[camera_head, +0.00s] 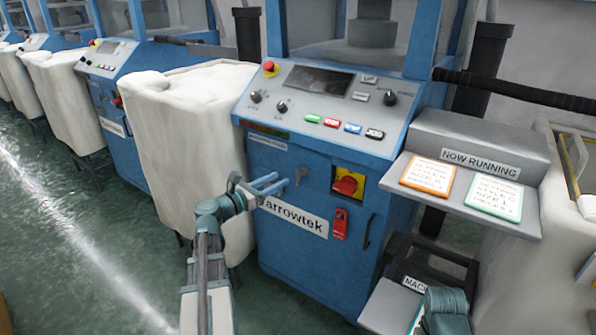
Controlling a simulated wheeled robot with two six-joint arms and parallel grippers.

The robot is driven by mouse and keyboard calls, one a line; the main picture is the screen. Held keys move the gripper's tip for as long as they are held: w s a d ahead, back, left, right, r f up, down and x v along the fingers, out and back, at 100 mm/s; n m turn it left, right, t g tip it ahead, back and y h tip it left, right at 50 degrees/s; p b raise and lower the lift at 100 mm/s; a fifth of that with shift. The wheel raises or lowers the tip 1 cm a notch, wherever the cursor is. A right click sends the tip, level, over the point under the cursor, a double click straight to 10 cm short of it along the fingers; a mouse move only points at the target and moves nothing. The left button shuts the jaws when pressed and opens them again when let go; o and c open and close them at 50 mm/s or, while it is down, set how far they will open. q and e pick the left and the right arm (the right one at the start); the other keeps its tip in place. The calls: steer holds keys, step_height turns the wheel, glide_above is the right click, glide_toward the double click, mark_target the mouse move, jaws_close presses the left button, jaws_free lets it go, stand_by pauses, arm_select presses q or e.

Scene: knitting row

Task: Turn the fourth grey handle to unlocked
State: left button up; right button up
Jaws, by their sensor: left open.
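A small grey handle (301,174) sits on the blue front panel of the nearest knitting machine (320,245), left of a red rotary switch. Its lock marking is too small to read. My left gripper (282,180) is open and empty, with its fingers pointing right just short of the grey handle; a small gap seems to show between them. Whether this is the fourth handle in the row cannot be told from this view. Of my right arm only a teal part shows at the bottom right; its gripper is out of view.
The red switch on a yellow plate (348,184) and a red padlock tag (340,224) are right of the handle. A white fabric bin (185,130) stands left. A grey shelf (470,205) with two framed cards juts out at right. Green floor is open at left.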

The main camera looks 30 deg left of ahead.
mark_target(297, 171)
arm_select(q)
steer(key=x, duration=0.9)
steer(key=shift+w, duration=0.15)
jaws_close()
